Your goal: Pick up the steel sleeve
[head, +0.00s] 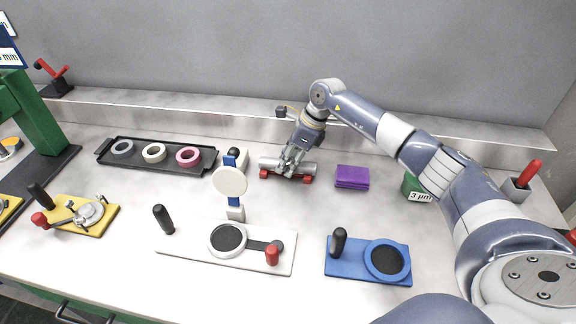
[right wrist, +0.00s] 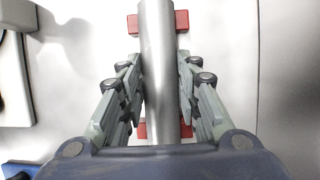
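The steel sleeve (head: 306,167) is a plain grey metal tube lying level across a red rest (head: 307,180) near the back of the bench. My right gripper (head: 291,160) comes down over the sleeve from above. In the right wrist view the sleeve (right wrist: 160,70) runs lengthwise between the two fingers of my right gripper (right wrist: 162,90). My left gripper is out of view.
A purple stack (head: 352,177) lies right of the sleeve. A round pale disc on a blue stand (head: 230,182) is to its left. A black tray with rings (head: 156,168) sits further left. White (head: 190,246) and blue (head: 369,275) plates are in front.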

